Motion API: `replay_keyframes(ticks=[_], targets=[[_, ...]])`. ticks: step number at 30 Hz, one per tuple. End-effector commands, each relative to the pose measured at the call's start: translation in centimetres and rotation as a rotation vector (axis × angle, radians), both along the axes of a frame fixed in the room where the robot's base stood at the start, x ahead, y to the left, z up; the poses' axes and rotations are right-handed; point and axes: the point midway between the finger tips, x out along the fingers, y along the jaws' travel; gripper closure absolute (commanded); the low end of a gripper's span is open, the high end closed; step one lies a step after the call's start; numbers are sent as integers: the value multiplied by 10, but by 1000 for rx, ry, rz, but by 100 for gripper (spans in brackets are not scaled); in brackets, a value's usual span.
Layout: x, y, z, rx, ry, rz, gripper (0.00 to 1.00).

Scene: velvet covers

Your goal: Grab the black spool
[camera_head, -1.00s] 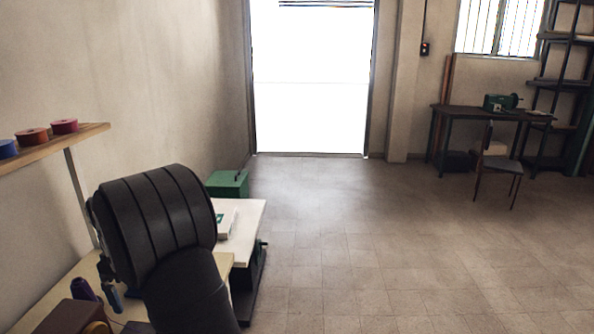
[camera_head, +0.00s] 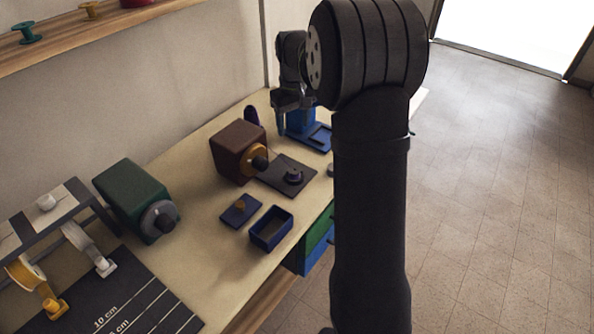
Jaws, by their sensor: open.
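A small dark spool-like piece (camera_head: 292,177), looking black to purple, stands on a dark mat (camera_head: 270,180) on the workbench. It is small in the view, and I cannot be sure it is the black spool. My gripper (camera_head: 297,122) is farther back along the bench, pointing down with its fingers apart. It is apart from the dark piece and above or in front of a blue object (camera_head: 302,119); I cannot tell whether they touch. Nothing is clearly seen between the fingers. My dark arm covers the right part of the bench.
Beside the mat stands a brown box-shaped machine (camera_head: 236,150) with an orange wheel. A blue open box (camera_head: 271,228), a flat blue piece (camera_head: 241,210) and a green machine (camera_head: 136,199) are nearer. A shelf (camera_head: 75,32) with spools runs along the wall.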

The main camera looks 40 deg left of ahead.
Motion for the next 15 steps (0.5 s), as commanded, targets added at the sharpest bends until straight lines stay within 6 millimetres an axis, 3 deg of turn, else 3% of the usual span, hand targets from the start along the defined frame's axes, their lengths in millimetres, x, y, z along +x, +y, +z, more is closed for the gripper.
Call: replay_keyframes(ticks=[3, 9, 15], targets=[[-1, 0, 1, 0, 0, -167, 37], [-2, 0, -2, -1, 0, -313, 37], [-2, -1, -34, -4, 3, -324, 37]])
